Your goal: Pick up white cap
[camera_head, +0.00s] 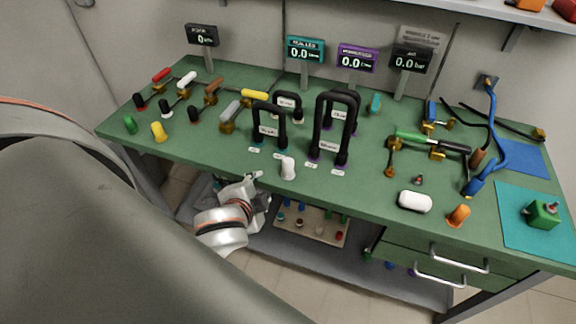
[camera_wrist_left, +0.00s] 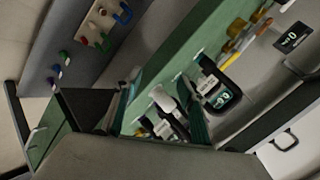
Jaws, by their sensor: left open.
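The white cap (camera_head: 288,168) stands upright near the front edge of the green bench, in front of the black handles. It also shows in the left wrist view (camera_wrist_left: 162,98), in line with the gap between my fingers and apart from them. My left gripper (camera_head: 258,181) is at the front edge of the bench, to the left of the cap and lower than it. Its fingers are apart and hold nothing. My right gripper is not in view.
Black arched handles (camera_head: 337,125) stand close behind the cap. A white rounded block (camera_head: 415,201) and an orange cap (camera_head: 459,215) are to the right. Green (camera_head: 130,125) and yellow (camera_head: 158,131) caps are at the left. A pegged board (camera_head: 312,226) lies on the lower shelf.

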